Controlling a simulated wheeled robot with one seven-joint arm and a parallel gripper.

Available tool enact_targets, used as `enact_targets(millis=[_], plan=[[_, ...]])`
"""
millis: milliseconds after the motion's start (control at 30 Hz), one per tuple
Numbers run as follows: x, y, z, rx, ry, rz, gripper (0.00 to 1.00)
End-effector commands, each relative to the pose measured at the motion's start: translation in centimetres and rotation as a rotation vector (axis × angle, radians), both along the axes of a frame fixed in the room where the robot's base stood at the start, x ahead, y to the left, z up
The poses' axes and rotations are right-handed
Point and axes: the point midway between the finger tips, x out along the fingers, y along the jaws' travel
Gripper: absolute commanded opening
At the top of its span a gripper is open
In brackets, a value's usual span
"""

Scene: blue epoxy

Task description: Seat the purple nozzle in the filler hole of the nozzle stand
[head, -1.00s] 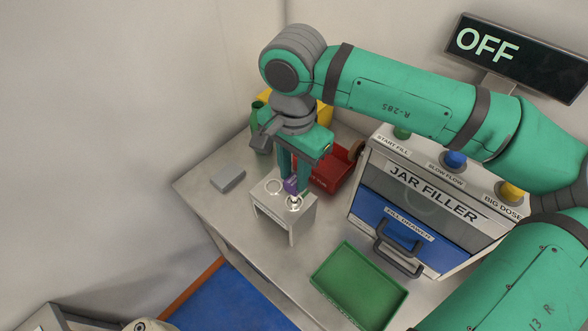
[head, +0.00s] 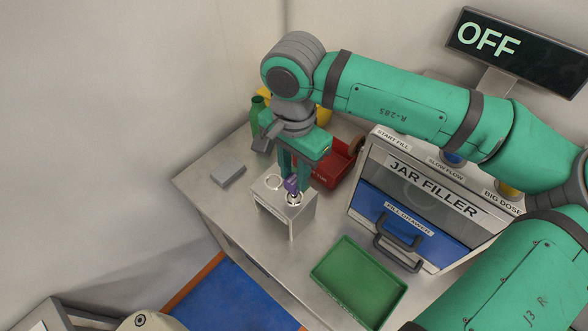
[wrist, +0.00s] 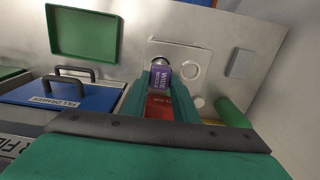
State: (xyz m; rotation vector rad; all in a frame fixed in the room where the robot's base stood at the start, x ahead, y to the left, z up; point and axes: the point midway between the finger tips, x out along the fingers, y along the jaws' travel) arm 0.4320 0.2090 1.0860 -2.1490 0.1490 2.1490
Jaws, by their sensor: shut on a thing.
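The purple nozzle (head: 291,185) is held between the fingers of my gripper (head: 294,178), which is shut on it. In the wrist view the nozzle (wrist: 161,77) shows a "WIDE" label, with its metal end pointing at the stand. The pale nozzle stand (head: 272,208) has two ringed places on top. The nozzle's lower end is at the right ring (head: 295,199) in the head view. I cannot tell whether the end is inside the hole or just above it. The left ring (head: 274,182) is empty.
A red bin (head: 340,165) is behind the stand, with a green bottle (head: 257,108) further left. A grey block (head: 228,172) lies left of the stand. The jar filler (head: 425,190) and an empty green tray (head: 358,283) are to the right. Its display (head: 515,50) reads OFF.

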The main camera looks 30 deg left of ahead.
Motion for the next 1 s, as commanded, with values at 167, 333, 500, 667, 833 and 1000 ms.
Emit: enact_targets(millis=[167, 333, 500, 667, 833, 1000], plan=[[0.0, 0.0, -0.4, -0.001, 0.001, 0.000, 0.00], [0.0, 0.0, -0.7, -0.001, 0.001, 0.000, 0.00], [0.0, 0.0, -1.0, -0.001, 0.001, 0.000, 0.00], [0.0, 0.0, -1.3, 0.000, 0.000, 0.000, 0.00], [0.0, 0.0, -1.6, 0.000, 0.000, 0.000, 0.00], [0.0, 0.0, -1.9, -0.001, 0.001, 0.000, 0.00]])
